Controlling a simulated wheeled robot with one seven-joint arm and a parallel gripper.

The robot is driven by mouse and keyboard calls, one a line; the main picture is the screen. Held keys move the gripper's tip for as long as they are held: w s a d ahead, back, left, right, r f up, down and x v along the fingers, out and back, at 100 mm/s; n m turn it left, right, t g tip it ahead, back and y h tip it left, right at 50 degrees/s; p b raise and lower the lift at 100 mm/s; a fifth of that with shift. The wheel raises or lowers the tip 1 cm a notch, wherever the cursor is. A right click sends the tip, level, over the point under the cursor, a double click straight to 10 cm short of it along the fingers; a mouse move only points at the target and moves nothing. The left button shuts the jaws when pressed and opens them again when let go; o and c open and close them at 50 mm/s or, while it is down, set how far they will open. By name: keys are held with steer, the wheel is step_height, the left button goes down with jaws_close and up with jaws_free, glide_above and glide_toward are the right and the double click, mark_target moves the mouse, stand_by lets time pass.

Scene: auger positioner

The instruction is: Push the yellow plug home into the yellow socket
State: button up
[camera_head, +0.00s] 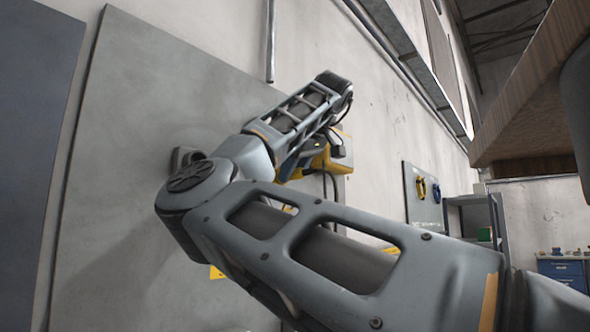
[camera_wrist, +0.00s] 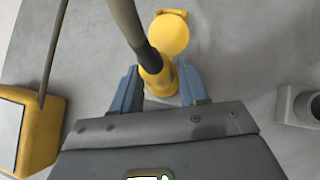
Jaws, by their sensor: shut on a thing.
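In the wrist view my gripper (camera_wrist: 160,88) has its two blue-grey fingers on either side of the yellow plug (camera_wrist: 151,64) and is shut on it. A thick dark cable runs from the plug up to the top edge. The yellow socket shows just beyond the plug as a yellow body with a round yellow lid (camera_wrist: 169,35) standing open. The plug is in line with the socket and overlaps it in the picture; I cannot tell how deep it sits. In the head view my arm hides the plug and socket.
A yellow box (camera_wrist: 40,135) stands at the left in the wrist view, with a thin dark cord over it. A grey round fitting (camera_wrist: 298,105) is at the right. In the head view, a grey panel (camera_head: 125,120) leans along the wall; a wooden board (camera_head: 530,90) hangs upper right.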

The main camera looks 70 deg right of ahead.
steer(key=shift+w, duration=0.1)
steer(key=o, duration=1.3)
steer(key=shift+c, duration=0.2)
steer(key=b+v, duration=0.2)
steer(key=v, duration=0.5)
steer(key=shift+s+r, duration=0.25)
steer(key=shift+a, duration=0.15)
